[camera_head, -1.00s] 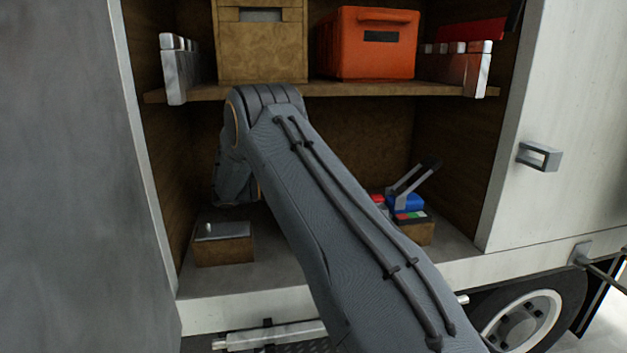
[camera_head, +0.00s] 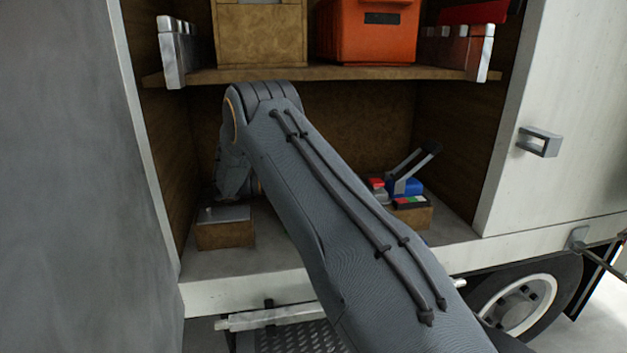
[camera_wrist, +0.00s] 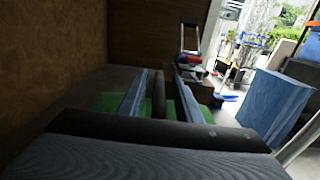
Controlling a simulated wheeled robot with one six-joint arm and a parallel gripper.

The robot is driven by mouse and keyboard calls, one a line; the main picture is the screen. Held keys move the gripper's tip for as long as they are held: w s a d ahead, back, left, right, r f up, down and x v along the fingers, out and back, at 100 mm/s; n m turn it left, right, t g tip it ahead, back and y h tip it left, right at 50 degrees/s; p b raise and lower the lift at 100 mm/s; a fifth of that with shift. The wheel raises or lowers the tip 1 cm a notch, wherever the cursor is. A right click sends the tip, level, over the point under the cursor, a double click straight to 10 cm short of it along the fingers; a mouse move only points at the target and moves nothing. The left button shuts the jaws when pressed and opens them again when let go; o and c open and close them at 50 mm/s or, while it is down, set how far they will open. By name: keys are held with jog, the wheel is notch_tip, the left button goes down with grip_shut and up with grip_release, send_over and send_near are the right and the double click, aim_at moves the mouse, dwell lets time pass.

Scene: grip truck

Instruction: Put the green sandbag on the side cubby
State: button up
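The green sandbag (camera_wrist: 105,103) shows in the wrist view low inside the cubby (camera_head: 345,125), with green on both sides of my fingers; my wrist covers most of it. My gripper (camera_wrist: 162,74) has its two bluish fingers apart, just over the bag. A dark upright strip, perhaps the bag's strap, lies between them beside the left finger, with a gap to the right finger. In the head view my arm reaches into the lower compartment and hides the gripper and bag. Whether the bag rests on the floor is unclear.
A small box with a metal top (camera_head: 225,229) sits left on the cubby floor. A box of red and blue clamps (camera_head: 408,213) sits right. The shelf (camera_head: 330,75) above holds a brown crate (camera_head: 262,40) and an orange case (camera_head: 368,35).

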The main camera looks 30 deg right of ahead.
jog(key=shift+r, duration=0.1)
jog(key=b+v, duration=0.2)
jog(key=v, duration=0.5)
jog(key=shift+w+a+b, duration=0.1)
jog(key=shift+a+b, duration=0.15)
jog(key=shift+b, duration=0.05)
jog(key=shift+r, duration=0.1)
